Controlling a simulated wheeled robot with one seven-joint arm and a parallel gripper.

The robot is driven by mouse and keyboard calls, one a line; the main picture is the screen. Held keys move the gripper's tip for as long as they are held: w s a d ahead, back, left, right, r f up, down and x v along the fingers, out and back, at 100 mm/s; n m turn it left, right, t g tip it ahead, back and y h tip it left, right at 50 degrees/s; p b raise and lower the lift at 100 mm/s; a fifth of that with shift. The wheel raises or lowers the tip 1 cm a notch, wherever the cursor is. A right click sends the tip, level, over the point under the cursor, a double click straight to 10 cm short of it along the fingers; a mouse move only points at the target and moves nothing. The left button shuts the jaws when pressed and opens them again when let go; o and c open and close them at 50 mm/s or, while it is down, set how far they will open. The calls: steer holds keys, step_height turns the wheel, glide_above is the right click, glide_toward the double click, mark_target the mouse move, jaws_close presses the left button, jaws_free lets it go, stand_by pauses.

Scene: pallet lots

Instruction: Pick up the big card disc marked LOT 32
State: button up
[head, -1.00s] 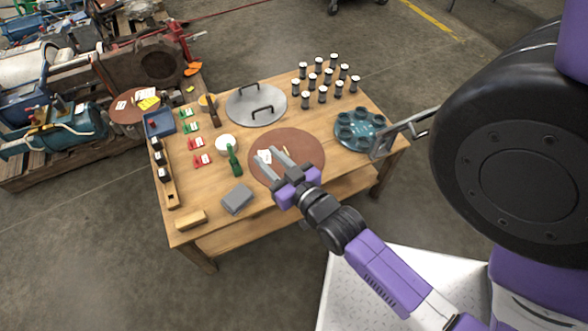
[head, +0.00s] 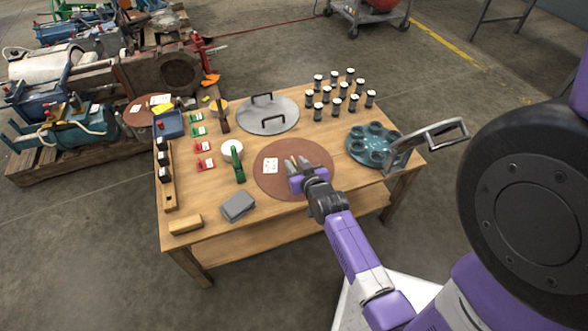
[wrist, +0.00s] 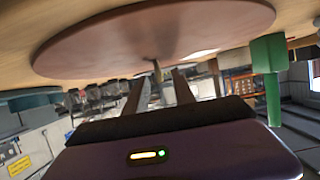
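A big brown disc (head: 268,180) lies flat on the wooden table, with a white label (head: 270,166) whose print is too small to read. The disc also shows in the wrist view (wrist: 90,50), which is upside down. A small tan peg (wrist: 156,72) stands up near its middle. My gripper (head: 297,160) is over the disc, open, its fingers low and pointing at the peg. In the wrist view the fingertips (wrist: 160,82) are apart, and the peg shows between or just beyond them. I cannot tell whether they touch it.
A grey metal disc with two handles (head: 258,122) lies behind. A teal holder (head: 362,153) and a metal frame (head: 402,150) are right. A green-handled tool (head: 238,165) and grey block (head: 237,206) are left. Another brown labelled disc (head: 138,118) lies on the pallet machinery.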

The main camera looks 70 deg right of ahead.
steer(key=shift+x, duration=1.2)
jaws_close()
stand_by(0.5)
